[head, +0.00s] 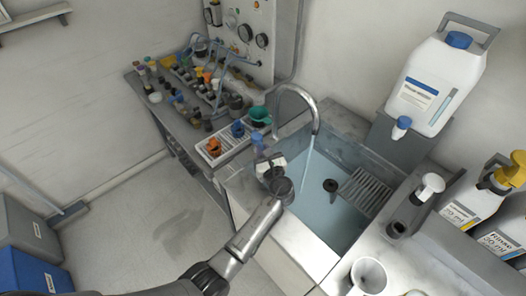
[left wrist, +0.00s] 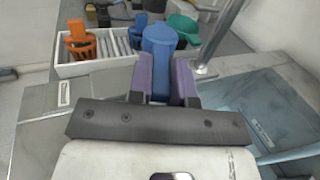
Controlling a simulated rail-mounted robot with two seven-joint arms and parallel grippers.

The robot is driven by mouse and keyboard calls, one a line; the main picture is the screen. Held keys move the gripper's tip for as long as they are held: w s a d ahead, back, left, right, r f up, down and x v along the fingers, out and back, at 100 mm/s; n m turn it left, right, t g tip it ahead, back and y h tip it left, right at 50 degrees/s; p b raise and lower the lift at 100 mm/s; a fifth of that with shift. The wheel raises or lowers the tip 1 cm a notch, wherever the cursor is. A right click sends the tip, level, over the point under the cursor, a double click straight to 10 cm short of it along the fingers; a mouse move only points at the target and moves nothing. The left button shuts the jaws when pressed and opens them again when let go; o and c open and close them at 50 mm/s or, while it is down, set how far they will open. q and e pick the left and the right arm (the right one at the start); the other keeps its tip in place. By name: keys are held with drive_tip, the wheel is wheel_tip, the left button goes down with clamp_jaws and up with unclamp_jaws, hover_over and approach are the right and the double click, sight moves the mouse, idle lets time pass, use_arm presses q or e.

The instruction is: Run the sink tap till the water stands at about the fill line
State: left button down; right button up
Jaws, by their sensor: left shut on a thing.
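The grey sink tap (head: 315,112) arches over the sink, and a thin stream of water (head: 308,163) runs from its spout into the sink basin (head: 312,213). The basin looks bluish, with a dark round piece (head: 330,185) inside; I cannot make out the water level or a fill line. My left gripper (head: 262,153) is at the sink's left rim. In the left wrist view its purple fingers (left wrist: 163,82) are shut on an upright blue tap lever (left wrist: 163,50). The basin also shows at right there (left wrist: 275,105). My right gripper is not in view.
A slatted rack (head: 366,190) sits at the basin's right. A white jug (head: 437,85) stands behind it, and bottles (head: 475,205) stand at the right edge. A white tray (head: 222,148) with orange and blue items is left of the sink.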

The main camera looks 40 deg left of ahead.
use_arm(q)
drive_tip(key=c, duration=1.1)
unclamp_jaws()
drive_tip(key=shift+o, duration=0.3)
drive_tip(key=shift+s+d+p, duration=0.2)
drive_tip(key=shift+d+p, duration=0.1)
drive_tip(key=p+v, duration=0.4)
drive_tip(key=v, duration=0.9)
drive_tip(key=shift+p, duration=0.4)
drive_tip(key=shift+s, duration=0.1)
